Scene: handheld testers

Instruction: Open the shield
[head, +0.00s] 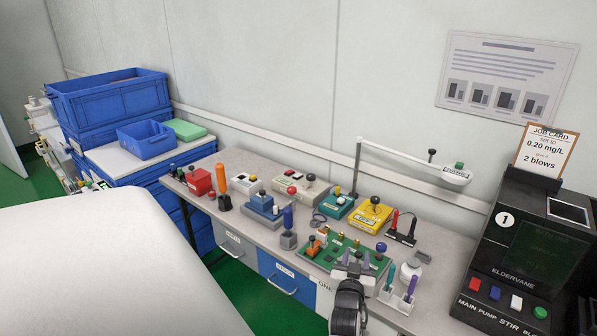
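No part in view is labelled as a shield, and I cannot tell for sure which part it is. A black machine marked ELDERVANE (487,268) stands at the right edge, with a dark greenish front panel (541,256) that looks closed. A row of red, blue, white and green buttons (507,297) sits below that panel. My gripper (353,268) is at the lower middle, over the front of the bench by the green board, well left of the machine. I see it from behind, so its finger gap is unclear.
The grey bench (240,163) holds several small testers, including a yellow one (369,217) and a green board (335,258). A white lamp arm (405,160) reaches over the back. A rack with coloured pens (398,296) and a white bottle (410,270) stand between gripper and machine.

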